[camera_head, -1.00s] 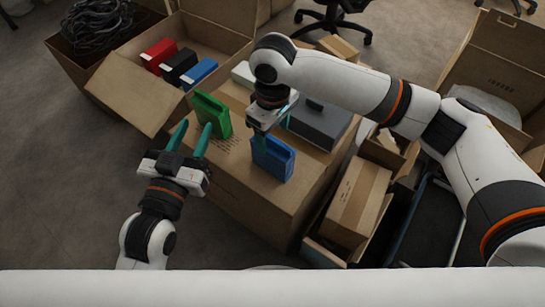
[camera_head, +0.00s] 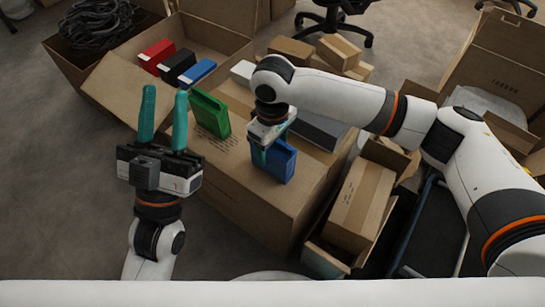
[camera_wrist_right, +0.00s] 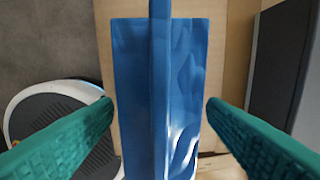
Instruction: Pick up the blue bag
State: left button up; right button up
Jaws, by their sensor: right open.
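The blue bag (camera_head: 276,163) is a small upright, box-like thing on top of a large closed carton (camera_head: 240,190). In the right wrist view the blue bag (camera_wrist_right: 190,100) fills the middle, with a raised ridge along its length. My right gripper (camera_wrist_right: 160,105) is open, its green fingers on either side of the bag with gaps between. In the head view my right gripper (camera_head: 262,150) is directly over the bag and partly hides it. My left gripper (camera_head: 163,115) is open and empty, fingers pointing up, left of the carton.
A green folder-like item (camera_head: 210,113) stands left of the blue bag on the carton. A dark grey box (camera_head: 318,130) lies behind it. An open carton (camera_head: 130,95) holds red, black and blue items. More cartons (camera_head: 357,205) stand to the right.

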jog(key=shift+f, duration=0.1)
jog(key=c, duration=1.1)
jog(key=shift+c, duration=0.2)
